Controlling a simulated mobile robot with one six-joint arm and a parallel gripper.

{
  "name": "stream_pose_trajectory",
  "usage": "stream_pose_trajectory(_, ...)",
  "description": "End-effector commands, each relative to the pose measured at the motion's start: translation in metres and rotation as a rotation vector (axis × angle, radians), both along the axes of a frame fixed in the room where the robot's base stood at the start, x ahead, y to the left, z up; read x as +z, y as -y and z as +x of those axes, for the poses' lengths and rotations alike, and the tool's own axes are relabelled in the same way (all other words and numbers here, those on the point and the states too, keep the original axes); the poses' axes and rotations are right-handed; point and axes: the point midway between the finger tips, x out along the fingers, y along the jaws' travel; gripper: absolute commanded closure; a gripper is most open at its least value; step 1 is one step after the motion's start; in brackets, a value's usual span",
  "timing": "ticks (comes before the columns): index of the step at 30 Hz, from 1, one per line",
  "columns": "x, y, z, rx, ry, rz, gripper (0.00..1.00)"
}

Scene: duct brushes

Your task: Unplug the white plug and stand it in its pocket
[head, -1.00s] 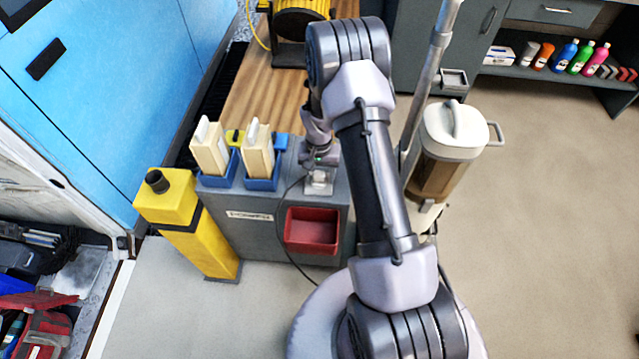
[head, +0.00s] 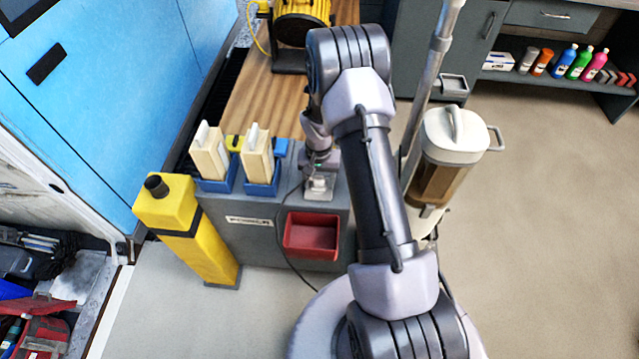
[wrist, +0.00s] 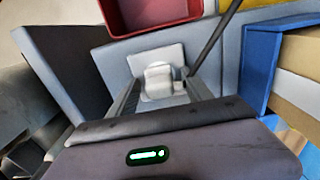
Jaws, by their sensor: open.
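The white plug (wrist: 158,78) sits in a pale socket plate (wrist: 172,56) on the grey power box, with a dark cord (wrist: 216,36) running away from it. In the head view the white plug (head: 319,184) is partly hidden by my arm. My gripper (wrist: 163,90) is open, with one finger on each side of the plug. I cannot tell whether the fingers touch it. It also shows in the head view (head: 321,166), just above the plug. I cannot tell which holder is the plug's pocket.
A red bin (head: 312,236) is fixed to the power box (head: 258,238). Two cream blocks (head: 210,152) stand in blue holders (head: 262,187) to the left. A yellow post (head: 190,228) stands at left, a vacuum (head: 452,140) at right. Open floor lies further right.

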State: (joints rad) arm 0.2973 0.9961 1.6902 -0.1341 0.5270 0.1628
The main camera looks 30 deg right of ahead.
Motion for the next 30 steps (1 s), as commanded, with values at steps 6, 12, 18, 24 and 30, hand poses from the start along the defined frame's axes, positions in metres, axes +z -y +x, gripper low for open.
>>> stream_pose_trajectory(6, -0.0005, 0.0001, 0.0001, 0.000, 0.000, 0.000, 0.42)
stream_pose_trajectory(12, 0.0000, 0.0000, 0.0000, 0.000, 0.000, 0.000, 0.42)
stream_pose_trajectory(18, -0.0001, 0.0000, 0.0000, 0.000, 0.000, 0.000, 0.71)
stream_pose_trajectory(24, -0.0001, -0.0001, -0.0001, 0.000, 0.000, 0.000, 1.00)
stream_pose_trajectory(30, 0.0005, -0.0001, -0.0001, 0.000, 0.000, 0.000, 1.00)
